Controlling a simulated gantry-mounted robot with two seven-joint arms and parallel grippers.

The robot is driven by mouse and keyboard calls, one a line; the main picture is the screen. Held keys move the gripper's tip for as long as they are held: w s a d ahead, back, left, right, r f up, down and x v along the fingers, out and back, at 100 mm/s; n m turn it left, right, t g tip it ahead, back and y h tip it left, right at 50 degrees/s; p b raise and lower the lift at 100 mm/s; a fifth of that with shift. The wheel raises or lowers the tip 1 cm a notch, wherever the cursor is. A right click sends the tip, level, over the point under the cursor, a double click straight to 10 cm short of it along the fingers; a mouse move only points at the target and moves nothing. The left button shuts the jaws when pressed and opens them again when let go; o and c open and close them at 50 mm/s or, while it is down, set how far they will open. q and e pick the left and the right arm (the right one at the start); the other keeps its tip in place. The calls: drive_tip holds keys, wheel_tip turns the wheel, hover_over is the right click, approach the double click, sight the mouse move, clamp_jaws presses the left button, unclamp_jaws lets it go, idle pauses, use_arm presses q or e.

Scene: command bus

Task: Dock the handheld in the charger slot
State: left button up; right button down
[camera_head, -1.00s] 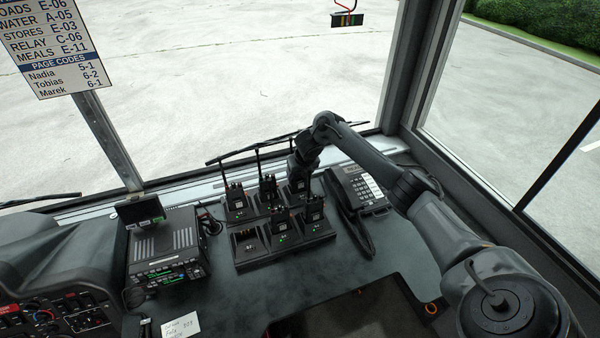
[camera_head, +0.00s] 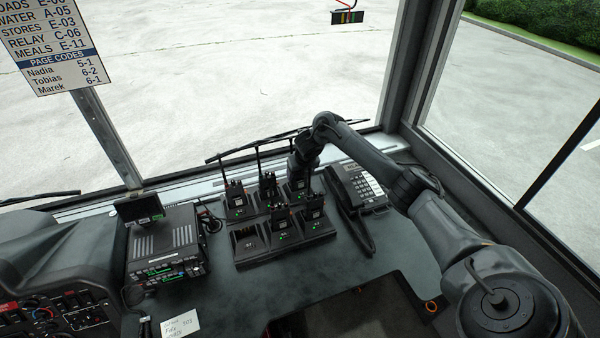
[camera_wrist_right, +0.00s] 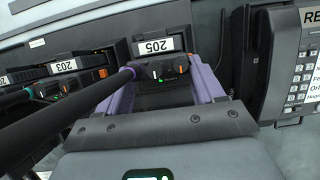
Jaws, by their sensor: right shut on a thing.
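A black charger (camera_head: 238,263) with two rows of slots stands on the dashboard. The front left slot (camera_head: 247,240) is empty. My right gripper (camera_head: 299,176) is over the back right slot. In the right wrist view its purple fingers (camera_wrist_right: 166,82) are shut around a handheld (camera_wrist_right: 160,70) with an orange-marked knob, at the slot labelled 205 (camera_wrist_right: 153,46). Whether that handheld is fully seated is hard to tell. My left gripper is out of view.
A desk phone (camera_head: 360,190) stands close to the right of the charger, its keypad also in the right wrist view. A radio unit (camera_head: 165,250) is to the left. A dark tablet-like panel (camera_head: 350,310) lies in front. Upright antennas crowd the charger.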

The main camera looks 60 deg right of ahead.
drive_tip(key=c, duration=0.5)
unclamp_jaws()
drive_tip(key=shift+c, duration=0.2)
drive_tip(key=o, duration=0.5)
drive_tip(key=p+v, duration=0.3)
drive_tip(key=v, duration=0.7)
drive_tip(key=shift+r, duration=0.4)
